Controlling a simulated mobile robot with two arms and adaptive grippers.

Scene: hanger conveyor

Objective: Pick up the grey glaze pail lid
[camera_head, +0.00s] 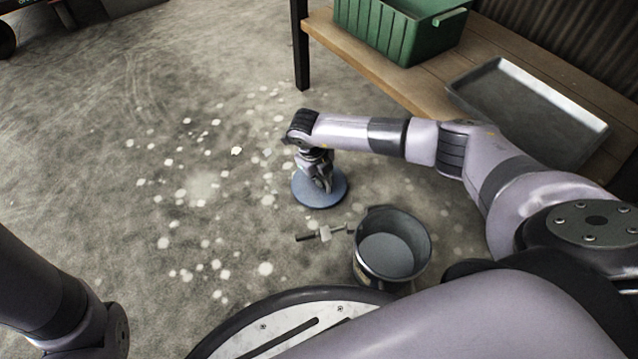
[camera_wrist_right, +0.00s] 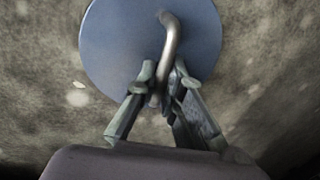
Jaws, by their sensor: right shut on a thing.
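The grey glaze pail lid (camera_head: 312,197) is a round blue-grey disc, seen below my right gripper in the head view. It fills the upper middle of the right wrist view (camera_wrist_right: 125,45), with a bent metal handle (camera_wrist_right: 172,35) on top. My right gripper (camera_head: 322,184) is above the lid; in the right wrist view its fingers (camera_wrist_right: 160,85) are shut on the handle. I cannot tell whether the lid touches the floor. The open grey pail (camera_head: 425,240) stands to the right and nearer. My left gripper is out of view; only part of my left arm shows.
A small tool with a dark handle (camera_head: 306,238) lies beside the pail. A wooden table (camera_head: 375,58) at upper right holds a green crate (camera_head: 385,35) and a grey metal tray (camera_head: 530,115). The floor left of the lid is open, with pale spots.

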